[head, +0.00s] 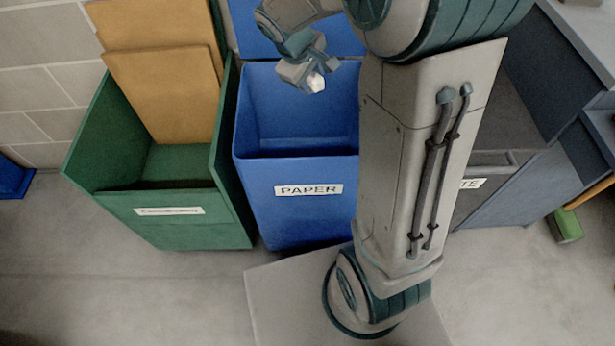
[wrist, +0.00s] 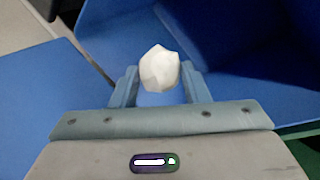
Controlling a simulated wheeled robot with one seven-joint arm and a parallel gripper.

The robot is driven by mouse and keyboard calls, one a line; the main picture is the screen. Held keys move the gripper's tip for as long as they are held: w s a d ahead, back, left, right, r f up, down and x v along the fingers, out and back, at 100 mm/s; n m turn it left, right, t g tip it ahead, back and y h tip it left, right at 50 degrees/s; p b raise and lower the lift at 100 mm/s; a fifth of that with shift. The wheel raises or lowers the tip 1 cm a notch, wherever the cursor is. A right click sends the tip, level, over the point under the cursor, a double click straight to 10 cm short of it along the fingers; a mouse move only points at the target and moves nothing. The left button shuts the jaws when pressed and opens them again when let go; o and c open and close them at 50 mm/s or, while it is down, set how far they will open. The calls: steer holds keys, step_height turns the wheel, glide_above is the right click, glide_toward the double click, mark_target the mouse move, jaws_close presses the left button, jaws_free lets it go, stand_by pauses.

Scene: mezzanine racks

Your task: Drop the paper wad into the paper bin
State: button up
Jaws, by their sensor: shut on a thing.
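The white paper wad (wrist: 160,70) is held between the two fingers of my gripper (wrist: 158,88) in the wrist view. It also shows as a small white lump in the head view (head: 316,83). My gripper (head: 308,75) is shut on it. The blue paper bin (head: 305,215) carries a label reading PAPER on its front and is open at the top. In the head view my gripper and the wad appear over the bin's opening, toward its back. Blue bin walls (wrist: 235,35) show behind the wad in the wrist view.
A green bin (head: 190,232) with brown cardboard sheets (head: 165,90) stands left of the blue bin. A dark grey bin (head: 500,195) with a partly hidden label stands to the right, behind my arm. A green brush-like object (head: 566,226) is at far right.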

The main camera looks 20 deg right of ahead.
steer(key=o, duration=1)
steer(key=shift+o, duration=0.2)
steer(key=p+v, duration=0.4)
steer(key=v, duration=0.9)
steer(key=shift+r, duration=0.35)
steer(key=shift+s, duration=0.1)
